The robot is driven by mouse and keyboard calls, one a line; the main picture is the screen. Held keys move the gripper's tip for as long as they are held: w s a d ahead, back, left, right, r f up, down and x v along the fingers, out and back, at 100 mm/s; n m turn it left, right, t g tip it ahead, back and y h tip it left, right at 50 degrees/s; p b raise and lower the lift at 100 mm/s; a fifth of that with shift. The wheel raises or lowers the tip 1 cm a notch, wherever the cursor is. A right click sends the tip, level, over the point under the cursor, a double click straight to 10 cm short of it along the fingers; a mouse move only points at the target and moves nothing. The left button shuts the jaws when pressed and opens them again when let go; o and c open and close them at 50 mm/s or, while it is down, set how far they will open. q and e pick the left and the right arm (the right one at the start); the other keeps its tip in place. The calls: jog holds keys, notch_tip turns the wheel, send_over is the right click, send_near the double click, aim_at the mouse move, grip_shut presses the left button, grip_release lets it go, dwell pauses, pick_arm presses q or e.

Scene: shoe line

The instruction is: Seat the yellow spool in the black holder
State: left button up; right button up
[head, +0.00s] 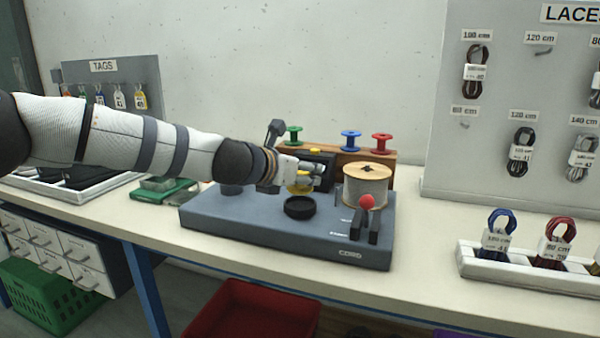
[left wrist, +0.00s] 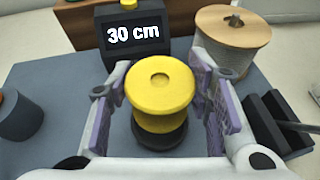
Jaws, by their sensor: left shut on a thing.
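My left gripper (head: 303,183) is shut on the yellow spool (head: 298,189), which also shows between the purple finger pads in the left wrist view (left wrist: 160,87). The spool is upright, with its round top flange facing the wrist camera. The black holder (head: 299,209) is a round, open cup on the grey machine's top. In the head view the spool is above the cup's back edge. In the left wrist view part of the black holder (left wrist: 160,138) shows just below the spool; the spool's lower flange hides the rest. My right gripper is in neither view.
The grey cord machine (head: 240,217) carries a display reading 30 cm (left wrist: 137,35), a large cord reel (head: 366,190) and a red-knobbed lever (head: 367,202). Green, blue and red spools stand on a wooden rack (head: 330,151) behind. A lace tray (head: 520,266) is at right.

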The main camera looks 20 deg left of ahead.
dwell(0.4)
pick_arm(q)
jog(key=o, duration=0.9)
jog(key=shift+f, duration=0.1)
jog(key=shift+c, duration=0.2)
jog(key=shift+s+a+r, duration=0.1)
jog(key=shift+s+r, duration=0.2)
jog(key=shift+s, duration=0.05)
jog(key=p+v, duration=0.4)
jog(key=v, duration=0.6)
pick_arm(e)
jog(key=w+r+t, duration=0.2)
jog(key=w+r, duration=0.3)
